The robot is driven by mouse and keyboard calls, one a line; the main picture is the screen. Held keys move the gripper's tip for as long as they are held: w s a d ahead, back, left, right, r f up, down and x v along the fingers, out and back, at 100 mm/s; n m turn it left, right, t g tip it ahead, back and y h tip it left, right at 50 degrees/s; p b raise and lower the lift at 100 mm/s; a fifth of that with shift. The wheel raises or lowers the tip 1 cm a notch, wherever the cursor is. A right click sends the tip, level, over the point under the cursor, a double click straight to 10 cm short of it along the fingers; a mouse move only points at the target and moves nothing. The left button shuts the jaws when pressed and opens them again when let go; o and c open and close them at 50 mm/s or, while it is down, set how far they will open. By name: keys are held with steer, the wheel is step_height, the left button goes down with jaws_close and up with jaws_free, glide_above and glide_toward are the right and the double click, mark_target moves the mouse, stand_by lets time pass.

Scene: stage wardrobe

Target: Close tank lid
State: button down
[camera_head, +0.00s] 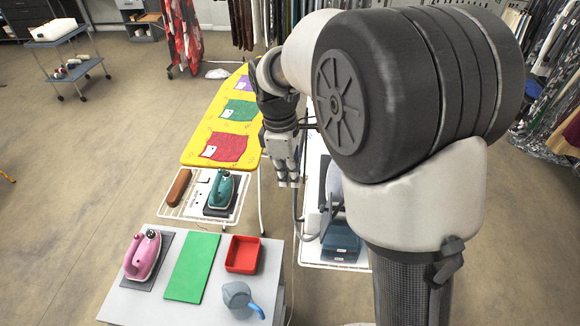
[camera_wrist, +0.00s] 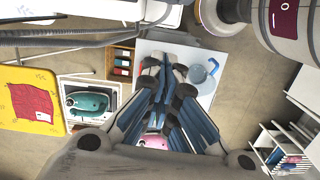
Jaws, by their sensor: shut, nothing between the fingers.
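A pink iron (camera_head: 142,255) rests on a dark pad on the light table (camera_head: 130,300) at the lower left. A teal iron (camera_head: 221,190) rests on a dark pad on the white rack at the end of the ironing board. In the wrist view the teal iron (camera_wrist: 88,103) lies left of my fingers, and the pink iron (camera_wrist: 153,142) is partly hidden behind them. No tank lid can be made out clearly on either iron. My gripper (camera_head: 288,183) hangs pointing down, right of the teal iron in the picture. Its fingers (camera_wrist: 165,68) are closed and empty.
The table also holds a green mat (camera_head: 192,267), a red tray (camera_head: 243,254) and a grey jug (camera_head: 238,296) with a blue handle. The yellow ironing board (camera_head: 200,150) bears coloured cloths. A white stand (camera_head: 310,245) with dark blue boxes (camera_head: 341,240) is partly hidden by my arm.

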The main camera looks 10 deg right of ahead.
steer(key=s+d+f+b, duration=0.1)
steer(key=d+f, duration=0.3)
steer(key=f, duration=0.4)
steer(key=shift+s+d+b, duration=0.2)
steer(key=shift+s+b, duration=0.2)
steer(key=shift+r, duration=0.1)
